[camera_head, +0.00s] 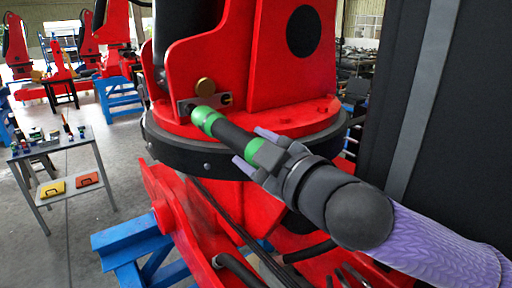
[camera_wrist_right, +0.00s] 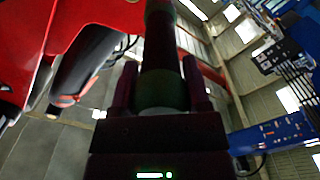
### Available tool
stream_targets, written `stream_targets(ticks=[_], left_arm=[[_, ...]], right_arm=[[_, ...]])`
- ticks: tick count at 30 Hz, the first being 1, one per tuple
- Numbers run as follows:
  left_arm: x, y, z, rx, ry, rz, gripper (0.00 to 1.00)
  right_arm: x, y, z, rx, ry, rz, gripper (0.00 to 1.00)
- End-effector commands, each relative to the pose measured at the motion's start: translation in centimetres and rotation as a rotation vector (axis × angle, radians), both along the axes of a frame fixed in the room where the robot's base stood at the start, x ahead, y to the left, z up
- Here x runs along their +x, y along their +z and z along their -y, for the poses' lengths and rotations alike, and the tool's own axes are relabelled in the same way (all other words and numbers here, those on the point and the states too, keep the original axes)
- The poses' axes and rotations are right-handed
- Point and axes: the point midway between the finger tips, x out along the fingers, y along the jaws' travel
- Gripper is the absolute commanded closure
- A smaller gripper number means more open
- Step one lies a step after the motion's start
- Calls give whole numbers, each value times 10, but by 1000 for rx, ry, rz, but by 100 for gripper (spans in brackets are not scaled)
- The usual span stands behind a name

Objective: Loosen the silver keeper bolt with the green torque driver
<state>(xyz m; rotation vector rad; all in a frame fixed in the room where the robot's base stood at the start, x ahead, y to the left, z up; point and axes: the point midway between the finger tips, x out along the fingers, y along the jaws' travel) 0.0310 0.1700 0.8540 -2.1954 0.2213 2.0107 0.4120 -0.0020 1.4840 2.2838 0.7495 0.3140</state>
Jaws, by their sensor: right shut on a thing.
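The green torque driver (camera_head: 232,137), black with green bands, is in my right gripper (camera_head: 257,152), whose fingers are shut around its rear part. It points up and left, and its green front end is at a small grey keeper plate (camera_head: 187,107) on the red crane stand. I cannot tell whether the tip touches. The silver keeper bolt cannot be made out; the driver's front end covers part of the plate. In the right wrist view the driver (camera_wrist_right: 160,90) stands between both fingers, with a green band near the jaws. My left gripper is not in view.
A dark ring (camera_head: 190,155) runs round the red base. A grey table (camera_head: 75,142) with yellow and red cases stands at the left. A large dark panel (camera_head: 455,130) fills the right side.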

Motion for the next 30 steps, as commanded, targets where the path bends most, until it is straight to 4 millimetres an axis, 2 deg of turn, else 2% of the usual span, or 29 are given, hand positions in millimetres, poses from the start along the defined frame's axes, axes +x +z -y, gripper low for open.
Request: stream_targets(ticks=[30], left_arm=[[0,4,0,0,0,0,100]], right_arm=[[8,3,-6,3,1,6,100]])
